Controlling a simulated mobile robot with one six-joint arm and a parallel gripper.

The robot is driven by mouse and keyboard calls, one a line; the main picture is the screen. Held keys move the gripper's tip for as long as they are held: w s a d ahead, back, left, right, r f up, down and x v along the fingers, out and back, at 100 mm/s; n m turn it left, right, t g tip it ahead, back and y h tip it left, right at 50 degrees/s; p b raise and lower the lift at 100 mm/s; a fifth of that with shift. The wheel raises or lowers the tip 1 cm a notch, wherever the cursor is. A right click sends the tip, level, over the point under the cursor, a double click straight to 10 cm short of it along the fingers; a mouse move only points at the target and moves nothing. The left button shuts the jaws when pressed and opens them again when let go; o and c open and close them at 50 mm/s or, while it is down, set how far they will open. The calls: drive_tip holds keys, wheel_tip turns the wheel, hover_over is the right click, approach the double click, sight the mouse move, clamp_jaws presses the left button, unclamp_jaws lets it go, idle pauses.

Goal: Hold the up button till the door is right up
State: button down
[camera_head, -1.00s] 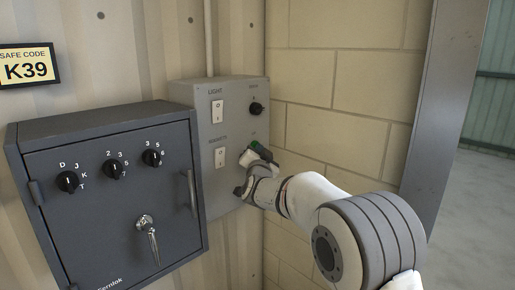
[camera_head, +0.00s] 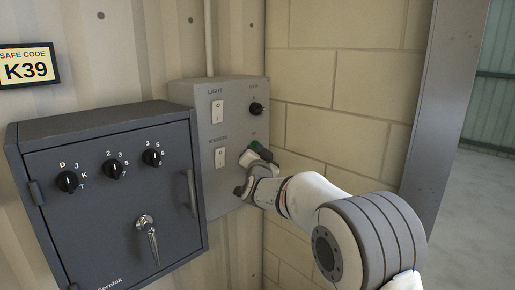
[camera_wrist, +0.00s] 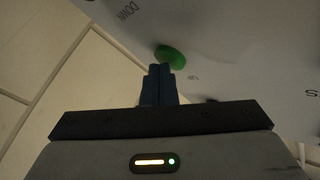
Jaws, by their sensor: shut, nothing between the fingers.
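The green up button (camera_wrist: 170,56) is on the pale control panel in the wrist view, with a small label beside it. The door itself cannot be made out.
The panel also has two white rocker switches (camera_head: 218,111) and a black knob (camera_head: 256,109). A dark safe (camera_head: 105,195) stands out left of the panel. A block wall (camera_head: 330,115) is close on the right, then a grey post (camera_head: 445,100) and an opening with bare floor.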

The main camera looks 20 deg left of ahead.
drive_tip(key=shift+d+f, duration=0.1)
idle(0.3)
drive_tip(key=shift+s+d+b, duration=0.3)
drive_tip(key=shift+d+b, duration=0.4)
drive_tip(key=shift+b, duration=0.3)
drive_tip(key=shift+d, duration=0.1)
drive_tip(key=d+b, duration=0.1)
drive_tip(key=s+d+b, duration=0.1)
drive_tip(key=d+b, duration=0.1)
drive_tip(key=s+d+b, duration=0.1)
drive_tip(key=shift+d, duration=0.2)
